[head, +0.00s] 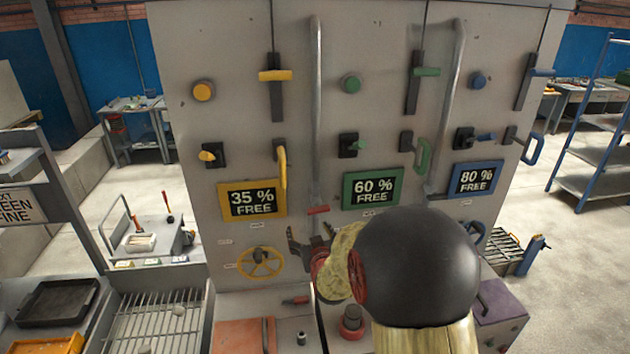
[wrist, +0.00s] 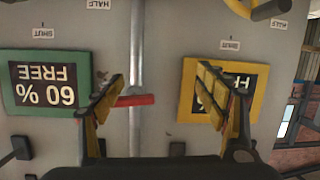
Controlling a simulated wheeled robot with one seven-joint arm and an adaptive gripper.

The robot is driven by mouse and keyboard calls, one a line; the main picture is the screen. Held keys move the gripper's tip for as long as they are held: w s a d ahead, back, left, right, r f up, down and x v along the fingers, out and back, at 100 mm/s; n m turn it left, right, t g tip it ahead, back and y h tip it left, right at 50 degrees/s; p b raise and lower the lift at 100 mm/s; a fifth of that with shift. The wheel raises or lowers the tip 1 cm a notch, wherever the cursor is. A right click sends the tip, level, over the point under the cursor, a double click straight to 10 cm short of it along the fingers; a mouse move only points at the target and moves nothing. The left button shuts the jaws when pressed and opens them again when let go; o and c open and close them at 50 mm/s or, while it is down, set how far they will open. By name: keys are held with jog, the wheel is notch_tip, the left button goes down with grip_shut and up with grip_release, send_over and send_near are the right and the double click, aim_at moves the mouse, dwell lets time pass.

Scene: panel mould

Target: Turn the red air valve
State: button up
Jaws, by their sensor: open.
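The red air valve (head: 317,210) is a short red lever set across a grey vertical pipe on the panel, between the yellow and green signs. It lies about level. My gripper (head: 311,236) is just below it in the head view, with its dark fingers spread. In the wrist view, which is upside down, the red lever (wrist: 138,100) shows between the fingers of my gripper (wrist: 160,90), close to the left finger, which hides one end of it. The gripper is empty. I cannot tell whether the finger touches the lever.
The yellow sign (head: 252,199) and green sign (head: 372,188) flank the pipe (head: 316,120). A yellow handwheel (head: 260,263) is left of my gripper. A yellow lever (head: 282,167) and a green handle (head: 423,156) stick out above. My arm hides the panel's lower right.

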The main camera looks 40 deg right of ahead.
aim_at(318, 206)
jog(key=d+r, duration=0.1)
jog(key=d+r+t+h+p, duration=0.1)
jog(key=d+r+h, duration=0.1)
jog(key=d+r, duration=0.1)
jog(key=shift+s+t, duration=0.3)
jog(key=shift+t, duration=0.1)
jog(key=shift+w+d+r+p, duration=0.15)
jog(key=shift+p, duration=0.2)
jog(key=shift+p+x, duration=1.1)
jog(key=shift+x, duration=2.6)
jog(key=shift+r, duration=0.15)
jog(key=shift+c, duration=1.4)
jog(key=c, duration=1)
